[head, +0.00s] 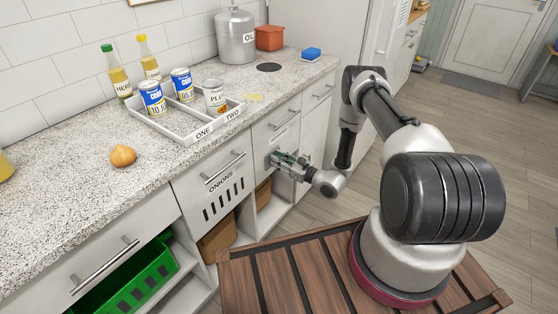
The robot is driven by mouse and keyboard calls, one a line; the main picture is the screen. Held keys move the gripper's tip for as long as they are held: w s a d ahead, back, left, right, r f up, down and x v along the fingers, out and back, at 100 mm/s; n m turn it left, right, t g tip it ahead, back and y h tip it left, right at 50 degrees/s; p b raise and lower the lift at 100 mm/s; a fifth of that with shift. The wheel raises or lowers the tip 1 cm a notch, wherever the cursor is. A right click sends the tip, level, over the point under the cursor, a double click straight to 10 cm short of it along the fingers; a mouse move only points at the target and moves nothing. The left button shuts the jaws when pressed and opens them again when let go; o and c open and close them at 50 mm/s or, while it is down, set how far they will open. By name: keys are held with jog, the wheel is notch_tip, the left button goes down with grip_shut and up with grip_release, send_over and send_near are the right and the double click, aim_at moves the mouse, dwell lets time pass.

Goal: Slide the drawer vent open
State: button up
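The drawer front labelled ONIONS (212,192) is white, with a bar handle (224,170) above a row of dark vertical vent slots (223,203). The drawer looks closed, and dark gaps show in the slots. My gripper (277,158) is to the right of this front, close to the adjoining white front (262,138), which has its own bar handle (286,120). My gripper hides part of that front. Its fingers are small here, and I cannot tell whether they are open, shut or touching anything.
Open shelves lie below; a green crate (135,285) is at lower left. Floor at right is clear.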

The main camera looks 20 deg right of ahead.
aim_at(286, 144)
grip_shut()
jog(key=w+d, duration=0.4)
jog(key=d, duration=0.1)
jog(key=w+d, duration=0.2)
jog(key=shift+d, duration=0.35)
jog(key=o, duration=0.7)
grip_release()
jog(key=shift+o, duration=0.2)
jog(key=v, duration=1.2)
jog(key=shift+w+d, duration=0.1)
